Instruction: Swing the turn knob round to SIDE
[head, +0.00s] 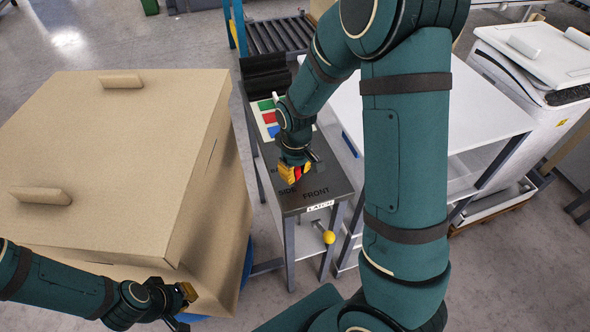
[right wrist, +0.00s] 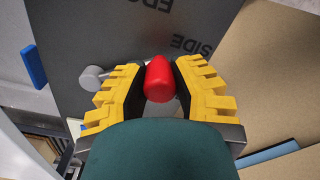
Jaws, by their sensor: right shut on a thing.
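The red turn knob (head: 298,173) stands on the dark grey top of a narrow stand (head: 330,178). My right gripper (head: 291,172) is over it with its yellow fingers on either side. In the right wrist view, the red knob (right wrist: 160,80) sits between the two fingers of the right gripper (right wrist: 161,72), which is shut on it. The word SIDE (head: 287,191) is printed just in front of the gripper, with FRONT (head: 316,192) to its right. The knob's base and pointing direction are hidden. My left gripper (head: 184,303) is far from the knob, at lower left; its opening is unclear.
A large cardboard box (head: 130,150) stands close on the left. Green, red and blue panels (head: 268,118) lie behind the knob. A yellow ball (head: 329,237) sticks out below the LATCH label (head: 320,206). A white table (head: 480,125) stands on the right.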

